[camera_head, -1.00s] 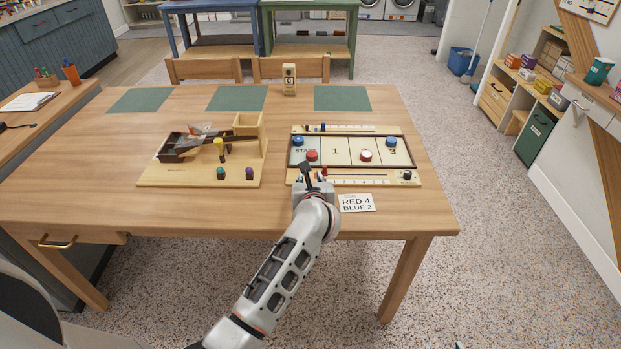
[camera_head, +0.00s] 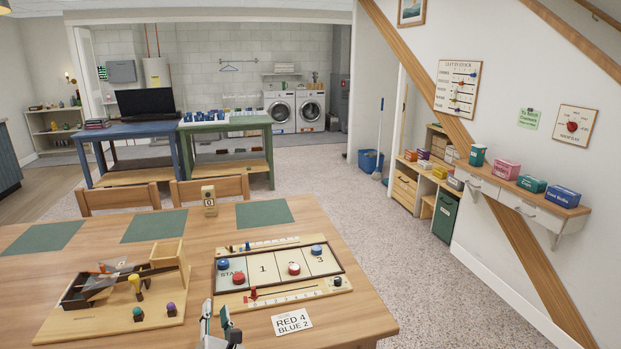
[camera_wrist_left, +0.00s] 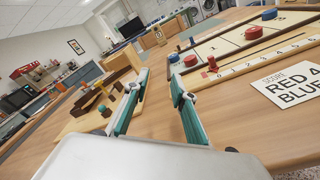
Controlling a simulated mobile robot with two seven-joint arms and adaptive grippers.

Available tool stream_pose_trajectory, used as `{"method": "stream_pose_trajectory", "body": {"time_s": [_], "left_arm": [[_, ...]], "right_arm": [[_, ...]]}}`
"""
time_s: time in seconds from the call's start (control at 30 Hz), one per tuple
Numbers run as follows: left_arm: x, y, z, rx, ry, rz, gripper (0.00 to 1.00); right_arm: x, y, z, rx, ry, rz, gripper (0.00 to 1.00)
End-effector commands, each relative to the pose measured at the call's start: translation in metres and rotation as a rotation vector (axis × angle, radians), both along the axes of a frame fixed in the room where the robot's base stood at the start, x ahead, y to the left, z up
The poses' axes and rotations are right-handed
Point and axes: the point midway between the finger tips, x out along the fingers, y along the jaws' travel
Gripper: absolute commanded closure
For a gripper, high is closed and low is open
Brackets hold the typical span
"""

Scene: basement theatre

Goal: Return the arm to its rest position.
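My left gripper (camera_head: 216,314) is at the bottom of the head view, by the near edge of the wooden table (camera_head: 350,305). Most of its arm is out of the picture. In the left wrist view its two teal-lined fingers (camera_wrist_left: 158,88) are apart with nothing between them. The game board (camera_head: 263,268) with red and blue pucks lies just beyond the gripper, and the score card (camera_head: 292,322) reading RED 4, BLUE 2 lies to its right. My right gripper is in neither view.
A wooden base with a small ramp device and coloured pegs (camera_head: 160,318) stands left of the board. Green mats (camera_head: 264,212) and a small counter block (camera_head: 209,200) lie farther back. Two chairs (camera_head: 210,188) stand behind the table. The floor to the right is clear.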

Motion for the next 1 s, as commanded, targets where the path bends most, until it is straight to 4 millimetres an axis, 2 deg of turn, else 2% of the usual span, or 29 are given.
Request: {"method": "stream_pose_trajectory", "body": {"time_s": [0.03, 0.17, 0.27, 0.43, 0.5, 0.6, 0.7, 0.8, 0.9, 1.0], "left_arm": [[-0.017, 0.000, -0.003, 0.177, 0.006, -0.043, 0.74], [-0.055, -0.020, -0.009, 0.643, 0.030, -0.177, 0.74], [-0.088, -0.042, -0.028, 1.001, 0.068, -0.298, 0.74], [-0.157, -0.072, -0.089, 1.595, 0.159, -0.542, 0.74], [-0.189, -0.076, -0.120, 1.830, 0.201, -0.653, 0.74], [-0.234, -0.071, -0.160, 2.130, 0.257, -0.808, 0.74], [-0.270, -0.059, -0.188, 2.355, 0.302, -0.933, 0.74], [-0.292, -0.048, -0.204, 2.500, 0.332, -1.015, 0.74], [-0.303, -0.041, -0.211, 2.570, 0.347, -1.057, 0.74], [-0.304, -0.040, -0.212, 2.580, 0.349, -1.063, 0.74]], "right_arm": [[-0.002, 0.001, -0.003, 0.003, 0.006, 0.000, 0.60], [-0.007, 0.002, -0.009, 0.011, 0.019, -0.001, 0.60], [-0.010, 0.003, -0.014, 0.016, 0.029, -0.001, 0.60], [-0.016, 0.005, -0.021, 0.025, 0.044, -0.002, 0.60], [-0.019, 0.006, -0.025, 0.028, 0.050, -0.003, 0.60], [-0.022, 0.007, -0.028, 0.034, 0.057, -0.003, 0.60], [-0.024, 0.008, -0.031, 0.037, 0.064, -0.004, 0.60], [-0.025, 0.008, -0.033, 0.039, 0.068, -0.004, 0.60], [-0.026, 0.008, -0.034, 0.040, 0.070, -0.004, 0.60], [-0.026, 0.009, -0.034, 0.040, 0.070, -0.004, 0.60]]}}
